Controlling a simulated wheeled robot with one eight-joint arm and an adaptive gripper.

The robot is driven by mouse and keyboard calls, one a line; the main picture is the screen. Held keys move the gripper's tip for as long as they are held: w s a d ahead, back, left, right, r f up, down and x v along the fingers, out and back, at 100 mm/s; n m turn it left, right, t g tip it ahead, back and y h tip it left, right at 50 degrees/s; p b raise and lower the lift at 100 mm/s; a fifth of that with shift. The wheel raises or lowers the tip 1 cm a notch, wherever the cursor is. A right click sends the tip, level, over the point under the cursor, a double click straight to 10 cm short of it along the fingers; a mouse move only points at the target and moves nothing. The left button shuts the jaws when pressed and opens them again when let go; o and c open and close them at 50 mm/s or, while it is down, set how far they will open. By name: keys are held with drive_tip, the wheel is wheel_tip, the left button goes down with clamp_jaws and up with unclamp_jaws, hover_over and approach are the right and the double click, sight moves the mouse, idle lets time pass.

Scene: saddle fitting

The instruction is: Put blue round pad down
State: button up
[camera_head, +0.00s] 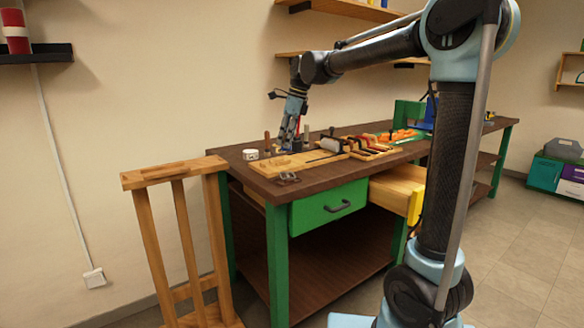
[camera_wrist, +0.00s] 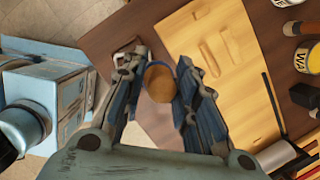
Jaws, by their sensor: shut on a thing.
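My gripper (camera_head: 289,137) points down over the left part of the workbench. In the wrist view my gripper (camera_wrist: 160,85) has its two fingers on either side of a round piece with a tan top and a bluish rim, which I take to be the blue round pad (camera_wrist: 159,82). The fingers are shut on it. Its underside is hidden, and I cannot tell whether it touches the bench. In the head view the pad is too small and covered to make out clearly.
A wooden board (camera_wrist: 205,45) with shallow recesses lies beside the pad. A wax tin (camera_wrist: 309,58) stands beyond it; a white tin (camera_head: 250,154) shows near the bench's left end. A small metal frame (camera_head: 288,178) lies at the front edge. A wooden stand (camera_head: 181,205) is left of the bench.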

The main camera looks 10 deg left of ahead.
drive_tip(key=w+d+f, duration=0.1)
drive_tip(key=w+d, duration=0.4)
drive_tip(key=d, duration=0.4)
drive_tip(key=shift+d+f, duration=0.1)
drive_tip(key=shift+f, duration=4.75)
drive_tip(key=o, duration=1.1)
drive_tip(key=shift+o, duration=0.2)
